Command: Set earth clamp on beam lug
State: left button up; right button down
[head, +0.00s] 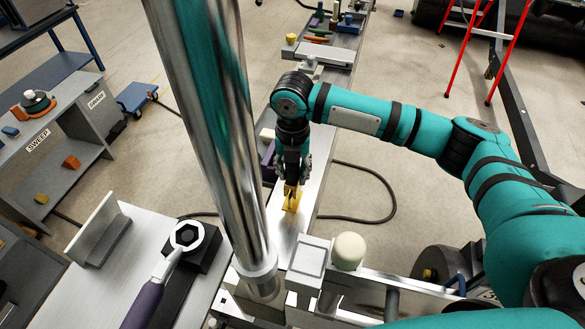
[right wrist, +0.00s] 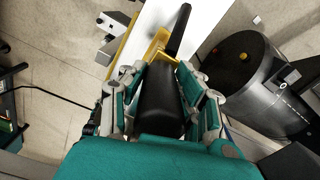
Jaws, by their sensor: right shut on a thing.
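My right gripper (head: 291,172) is shut on the earth clamp (head: 291,199), whose yellow-gold jaw end points down over the pale beam (head: 318,158) in the head view. In the right wrist view my right gripper (right wrist: 160,82) holds the clamp's black body (right wrist: 158,98) between its fingers. The yellow jaws (right wrist: 158,46) stick out ahead, above or against the beam's white face (right wrist: 178,13). I cannot tell whether they touch it. I cannot make out the beam lug for certain; the gripper and clamp may hide it. My left gripper is not in view.
A grey block (head: 309,257) and a cream rounded knob (head: 349,251) stand near the beam's front end. A black cable (head: 392,205) loops on the floor at right. A bench with a purple-handled tool (head: 144,303) is at left. A red ladder (head: 507,40) stands behind.

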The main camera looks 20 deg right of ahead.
jog(key=shift+f, duration=0.2)
jog(key=shift+f, duration=0.35)
jog(key=shift+f+b, duration=0.3)
jog(key=shift+f, duration=0.5)
jog(key=c, duration=0.9)
grip_release()
jog(key=shift+o, duration=0.2)
jog(key=shift+s, duration=0.1)
jog(key=shift+f, duration=0.15)
notch_tip(320, 180, up, 12)
jog(key=shift+r, duration=0.1)
